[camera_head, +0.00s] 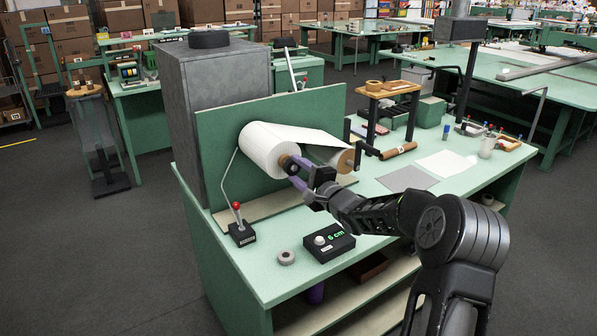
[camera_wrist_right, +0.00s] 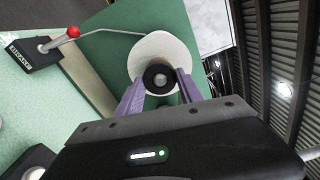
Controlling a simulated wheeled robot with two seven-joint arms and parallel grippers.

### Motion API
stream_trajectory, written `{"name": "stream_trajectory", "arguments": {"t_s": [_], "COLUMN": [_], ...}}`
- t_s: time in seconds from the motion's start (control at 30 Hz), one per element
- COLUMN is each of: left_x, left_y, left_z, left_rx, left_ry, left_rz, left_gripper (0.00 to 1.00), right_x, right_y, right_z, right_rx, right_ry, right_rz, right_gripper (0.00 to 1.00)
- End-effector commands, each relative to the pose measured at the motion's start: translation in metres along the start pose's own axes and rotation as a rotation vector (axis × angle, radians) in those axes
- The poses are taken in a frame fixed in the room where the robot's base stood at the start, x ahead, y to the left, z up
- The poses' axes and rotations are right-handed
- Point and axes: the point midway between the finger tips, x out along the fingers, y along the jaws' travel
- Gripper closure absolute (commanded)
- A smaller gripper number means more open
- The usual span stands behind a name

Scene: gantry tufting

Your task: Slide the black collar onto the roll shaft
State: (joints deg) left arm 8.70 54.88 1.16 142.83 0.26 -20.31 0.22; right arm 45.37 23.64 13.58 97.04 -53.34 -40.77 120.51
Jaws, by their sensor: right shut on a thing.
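A wide white roll (camera_head: 262,150) is mounted in front of a green panel on the bench, its brown core end facing my right gripper. My right gripper (camera_head: 290,167) has its purple fingers at that end. In the right wrist view the fingers (camera_wrist_right: 160,84) are shut on the black collar (camera_wrist_right: 148,79), one on each side. The grey round end of the roll shaft (camera_wrist_right: 160,80) shows inside the collar's hole, with the white roll (camera_wrist_right: 148,49) behind. How far the shaft passes through the collar cannot be told. My left gripper is out of view.
A lever box with a red knob (camera_head: 241,232), a tape ring (camera_head: 286,257) and a black "6 cm" box (camera_head: 329,244) stand at the bench front. A second core (camera_head: 346,161) is right of the roll. Sheets, a cup and a wooden stand (camera_head: 388,90) lie further right.

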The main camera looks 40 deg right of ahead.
Motion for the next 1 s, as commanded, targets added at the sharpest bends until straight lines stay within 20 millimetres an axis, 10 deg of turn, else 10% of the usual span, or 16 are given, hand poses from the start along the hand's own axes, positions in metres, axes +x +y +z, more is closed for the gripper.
{"name": "stream_trajectory", "arguments": {"t_s": [0.9, 0.93, 1.0], "left_x": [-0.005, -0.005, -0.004], "left_y": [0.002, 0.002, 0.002], "left_z": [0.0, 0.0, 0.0], "left_rx": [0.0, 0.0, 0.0], "left_ry": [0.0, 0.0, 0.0], "left_rz": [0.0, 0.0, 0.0], "left_gripper": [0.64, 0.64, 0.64], "right_x": [0.019, 0.018, 0.018], "right_y": [0.0, 0.0, 0.0], "right_z": [0.001, 0.001, 0.001], "right_rx": [0.001, 0.0, 0.0], "right_ry": [-0.001, -0.001, -0.001], "right_rz": [0.0, 0.0, 0.0], "right_gripper": [0.96, 0.54, 0.48]}}
